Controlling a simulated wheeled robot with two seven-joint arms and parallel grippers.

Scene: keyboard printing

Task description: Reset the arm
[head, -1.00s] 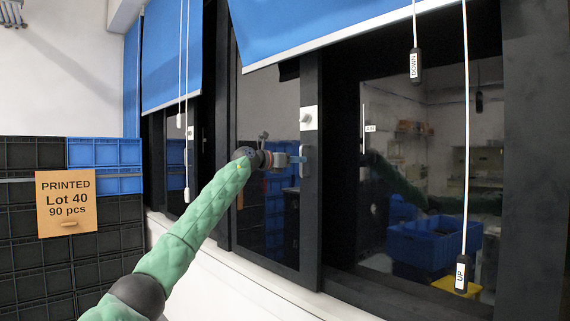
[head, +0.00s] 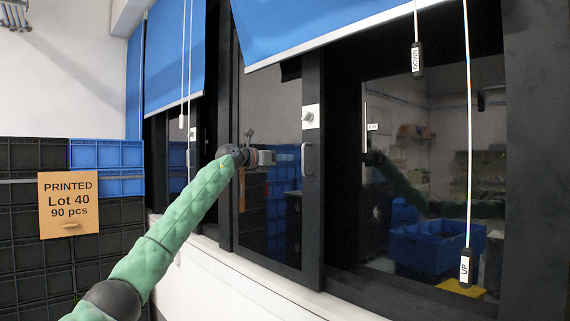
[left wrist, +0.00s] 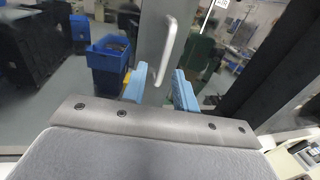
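My left arm is green and reaches in from the lower left in the head view. Its gripper (head: 286,158) is just left of the pale window handle (head: 307,160), apart from it. In the left wrist view the gripper (left wrist: 161,84) has two blue fingers spread apart with nothing between them. The handle (left wrist: 167,48) stands beyond the fingertips on the grey window frame. My right gripper is in neither view.
Blue blinds (head: 330,25) hang above the dark-framed window. Pull cords carry a DOWN tag (head: 417,59) and an UP tag (head: 465,268). Stacked crates (head: 30,230) with a "PRINTED Lot 40" sign (head: 68,204) stand at the left. A blue bin (head: 436,245) shows in the glass area.

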